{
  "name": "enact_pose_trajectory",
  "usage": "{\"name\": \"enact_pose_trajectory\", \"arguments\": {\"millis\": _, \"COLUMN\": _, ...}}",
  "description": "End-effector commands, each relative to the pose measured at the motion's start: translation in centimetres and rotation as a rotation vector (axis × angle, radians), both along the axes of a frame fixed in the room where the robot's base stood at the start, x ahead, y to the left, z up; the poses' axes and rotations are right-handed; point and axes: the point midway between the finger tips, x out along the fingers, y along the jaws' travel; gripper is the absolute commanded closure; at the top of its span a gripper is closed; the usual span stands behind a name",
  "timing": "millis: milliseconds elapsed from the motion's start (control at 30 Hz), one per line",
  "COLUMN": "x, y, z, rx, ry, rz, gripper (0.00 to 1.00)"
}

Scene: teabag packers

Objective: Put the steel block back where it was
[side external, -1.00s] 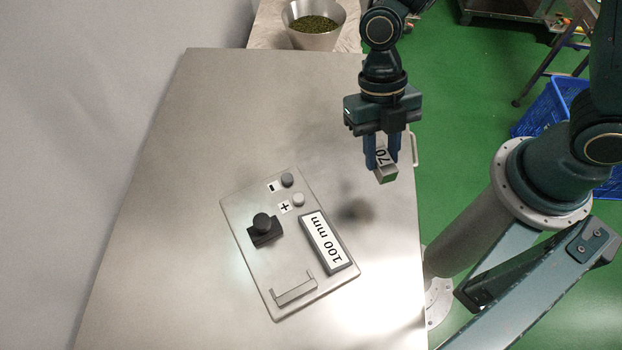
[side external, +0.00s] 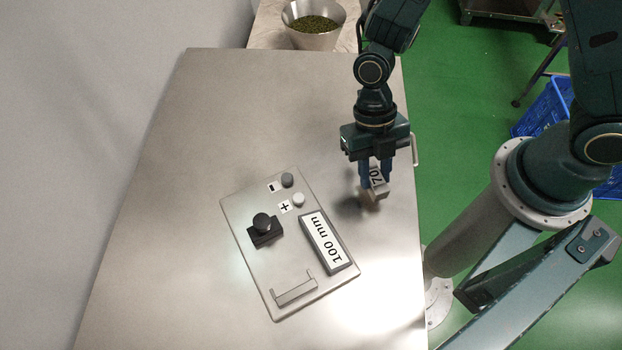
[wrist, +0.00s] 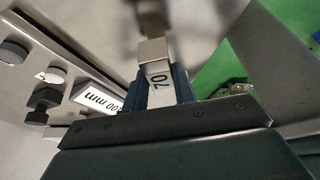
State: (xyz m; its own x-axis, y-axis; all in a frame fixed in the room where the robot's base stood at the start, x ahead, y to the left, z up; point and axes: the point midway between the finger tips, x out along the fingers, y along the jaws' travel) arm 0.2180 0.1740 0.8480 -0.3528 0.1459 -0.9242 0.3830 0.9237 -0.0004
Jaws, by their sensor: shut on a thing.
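The steel block (side external: 375,187) has a white label reading 70. My gripper (side external: 376,178) is shut on it and holds it near the right edge of the steel table, to the right of the control plate. Its shadow shows close to it on the table; I cannot tell whether it touches the surface. In the wrist view the block (wrist: 157,66) sits between the fingers with its 70 label facing the camera and its far end sticking out past them.
The control plate (side external: 258,272) carries a 100 mm block or display (side external: 329,243), a black knob (side external: 262,223), two round buttons marked minus and plus, and a metal bracket (side external: 295,289). The steel table (side external: 230,110) is clear behind. A bowl of green leaves (side external: 313,25) stands beyond it.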

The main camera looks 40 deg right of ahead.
Motion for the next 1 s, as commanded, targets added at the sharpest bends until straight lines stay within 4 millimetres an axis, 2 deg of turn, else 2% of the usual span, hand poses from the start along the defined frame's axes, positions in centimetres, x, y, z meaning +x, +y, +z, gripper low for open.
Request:
{"name": "enact_pose_trajectory", "arguments": {"millis": 300, "x": 0.0, "y": 0.0, "z": -2.5, "rx": 0.0, "ry": 0.002, "rz": 0.001, "gripper": 1.0}}
{"name": "enact_pose_trajectory", "arguments": {"millis": 800, "x": 0.0, "y": 0.0, "z": -2.9, "rx": 0.002, "ry": 0.0, "rz": 0.001, "gripper": 1.0}}
{"name": "enact_pose_trajectory", "arguments": {"millis": 833, "x": 0.0, "y": 0.0, "z": -3.0, "rx": 0.0, "ry": 0.0, "rz": 0.001, "gripper": 0.71}}
{"name": "enact_pose_trajectory", "arguments": {"millis": 933, "x": 0.0, "y": 0.0, "z": -2.9, "rx": 0.0, "ry": 0.0, "rz": 0.001, "gripper": 0.51}}
{"name": "enact_pose_trajectory", "arguments": {"millis": 1000, "x": 0.0, "y": 0.0, "z": -2.9, "rx": 0.0, "ry": 0.0, "rz": 0.001, "gripper": 0.51}}
